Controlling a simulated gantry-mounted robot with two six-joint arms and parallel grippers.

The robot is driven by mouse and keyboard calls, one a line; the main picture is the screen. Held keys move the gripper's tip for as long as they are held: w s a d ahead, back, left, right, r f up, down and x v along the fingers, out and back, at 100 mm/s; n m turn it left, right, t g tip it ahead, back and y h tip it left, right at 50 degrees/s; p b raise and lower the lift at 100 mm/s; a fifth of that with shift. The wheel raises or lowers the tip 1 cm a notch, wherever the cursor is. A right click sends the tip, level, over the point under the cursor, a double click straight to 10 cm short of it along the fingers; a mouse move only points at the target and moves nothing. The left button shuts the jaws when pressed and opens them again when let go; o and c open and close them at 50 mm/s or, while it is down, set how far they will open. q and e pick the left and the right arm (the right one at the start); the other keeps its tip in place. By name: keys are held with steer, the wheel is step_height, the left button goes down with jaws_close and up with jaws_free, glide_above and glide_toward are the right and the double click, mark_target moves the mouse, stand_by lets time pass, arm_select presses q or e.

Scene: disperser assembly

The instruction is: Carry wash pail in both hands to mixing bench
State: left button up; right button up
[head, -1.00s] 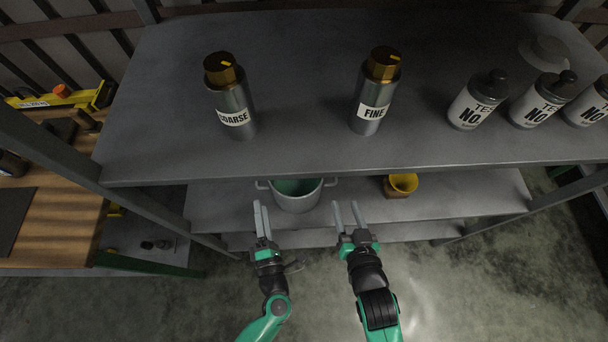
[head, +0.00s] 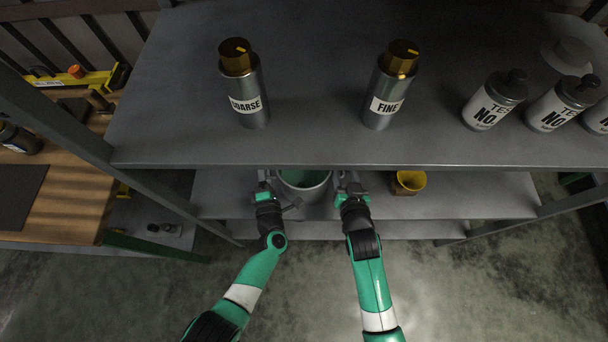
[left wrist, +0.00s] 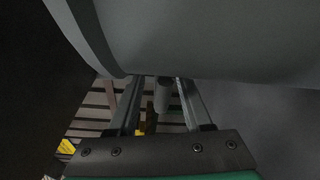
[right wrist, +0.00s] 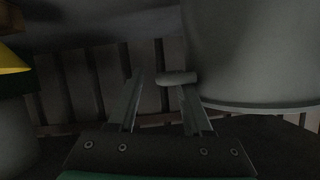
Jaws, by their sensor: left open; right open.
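The wash pail (head: 304,179) is grey outside and green inside. It stands upright on the lower shelf, partly under the upper shelf's front edge. My left gripper (head: 263,181) is at its left side and my right gripper (head: 348,182) at its right. In the left wrist view the pail wall (left wrist: 210,40) fills the top, and a stub-like handle (left wrist: 165,92) sits between the open fingers. In the right wrist view the pail (right wrist: 255,50) is at the right, with its other handle (right wrist: 177,78) between the open fingertips, nearer the right finger. The mixing bench is not clearly identifiable.
The upper shelf (head: 300,145) overhangs the pail and holds COARSE (head: 245,95) and FINE (head: 388,90) bottles and several white-labelled bottles (head: 490,100). A wooden bench (head: 60,205) stands left; the floor in front is clear.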

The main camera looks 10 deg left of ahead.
arm_select(q)
jaws_close()
arm_select(e)
jaws_close()
arm_select(q)
steer(key=shift+w+r, duration=0.1)
arm_select(e)
steer(key=shift+f, duration=0.15)
stand_by(0.9)
arm_select(q)
steer(key=shift+r, duration=0.1)
